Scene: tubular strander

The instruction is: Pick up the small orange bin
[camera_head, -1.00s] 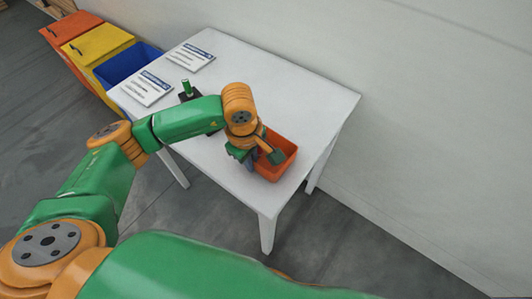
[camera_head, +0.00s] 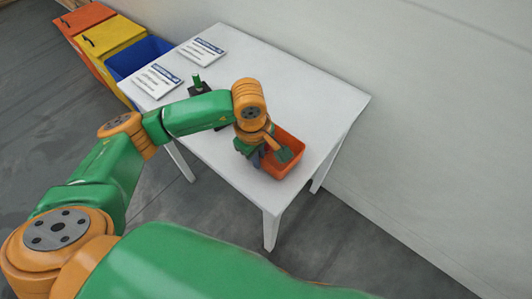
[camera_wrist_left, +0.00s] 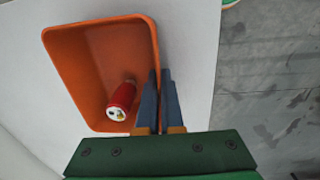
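The small orange bin (camera_head: 291,143) is near the front right edge of the white table (camera_head: 300,95). In the left wrist view the orange bin (camera_wrist_left: 80,60) is open-topped, with a red can (camera_wrist_left: 121,101) lying inside. My left gripper (camera_wrist_left: 161,75) is at the bin's right wall in that view. One finger is inside and one outside, close together with the wall between them. In the head view my left gripper (camera_head: 266,152) is over the bin's near left side and partly hides it. I cannot tell whether the bin is raised off the table. My right gripper is not in view.
Two printed cards (camera_head: 157,81) (camera_head: 203,51) lie at the table's far left end, near a dark stand with a green top (camera_head: 197,84). Orange (camera_head: 84,18), yellow (camera_head: 110,36) and blue (camera_head: 142,55) bins stand beyond. A wall runs behind the table.

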